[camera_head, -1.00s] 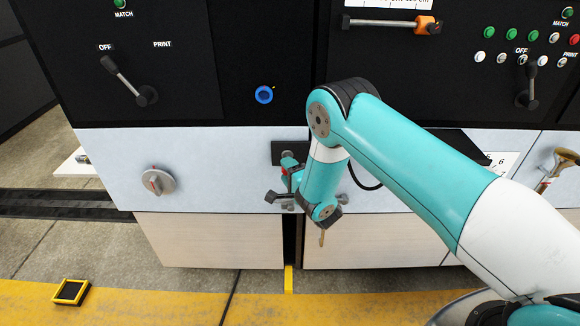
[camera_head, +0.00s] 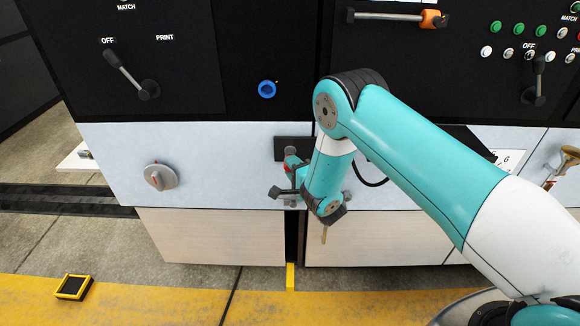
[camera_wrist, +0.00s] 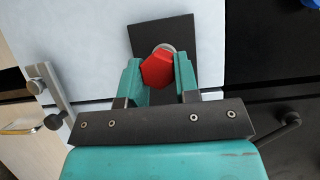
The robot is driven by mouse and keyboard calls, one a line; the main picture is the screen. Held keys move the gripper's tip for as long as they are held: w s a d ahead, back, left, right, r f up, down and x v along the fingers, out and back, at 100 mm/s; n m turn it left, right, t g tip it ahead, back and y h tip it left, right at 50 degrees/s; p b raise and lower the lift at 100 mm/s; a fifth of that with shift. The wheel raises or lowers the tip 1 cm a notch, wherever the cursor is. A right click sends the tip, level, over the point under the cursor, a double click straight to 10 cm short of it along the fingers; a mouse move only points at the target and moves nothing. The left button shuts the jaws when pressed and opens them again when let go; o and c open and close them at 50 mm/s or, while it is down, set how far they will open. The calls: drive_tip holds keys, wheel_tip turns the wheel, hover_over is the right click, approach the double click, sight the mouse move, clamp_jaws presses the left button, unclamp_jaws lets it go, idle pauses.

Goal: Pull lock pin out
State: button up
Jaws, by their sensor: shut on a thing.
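The lock pin has a red hexagonal head (camera_wrist: 157,69), and a grey round part shows behind it in the wrist view. It stands in front of a dark plate (camera_wrist: 166,33) on the pale panel. My gripper (camera_wrist: 158,76) is shut on the red head, with one teal finger on each side of it. In the head view my gripper (camera_head: 291,171) is at the dark plate (camera_head: 292,148) above the gap between two wooden lower doors. The red head is mostly hidden there by my arm. How far the pin sits in its hole cannot be told.
A grey rotary knob (camera_head: 160,177) is on the panel to the left. A grey latch bar (camera_wrist: 47,90) is close to the left of my gripper. A lever (camera_head: 132,77) and blue button (camera_head: 267,89) are above. A yellow-edged block (camera_head: 73,287) lies on the floor.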

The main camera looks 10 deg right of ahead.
drive_tip(key=shift+s+a+f+b, duration=0.15)
drive_tip(key=shift+s+b, duration=0.35)
drive_tip(key=shift+b, duration=0.7)
drive_tip(key=shift+s+a+r+b, duration=0.15)
drive_tip(key=shift+s+b, duration=0.3)
drive_tip(key=shift+b, duration=0.75)
drive_tip(key=shift+s+a+f+b, duration=0.1)
drive_tip(key=shift+s+a+b, duration=0.15)
drive_tip(key=shift+s+b, duration=1.05)
drive_tip(key=shift+s+a+b, duration=0.3)
drive_tip(key=shift+s+b, duration=0.4)
drive_tip(key=shift+s, duration=0.15)
